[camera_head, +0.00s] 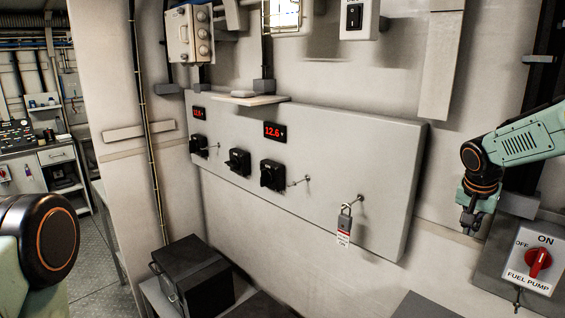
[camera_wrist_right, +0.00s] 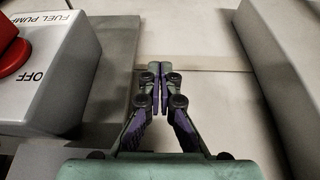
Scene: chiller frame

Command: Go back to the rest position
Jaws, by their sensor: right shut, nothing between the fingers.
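My right gripper (camera_head: 470,222) hangs from its arm at the right side of the head view, in front of the wall between the grey panel and the fuel pump switch. In the right wrist view its fingers (camera_wrist_right: 160,75) are together and empty. The wall shows behind them. In the head view, only a rounded joint of my left arm shows at the lower left. My left gripper is out of the picture.
The fuel pump switch box (camera_head: 533,265) with its red knob (camera_head: 538,262) is close below the right gripper. The grey panel (camera_head: 310,150) carries black switches, red displays and a hanging padlock (camera_head: 344,222). A black box (camera_head: 192,276) stands low in front.

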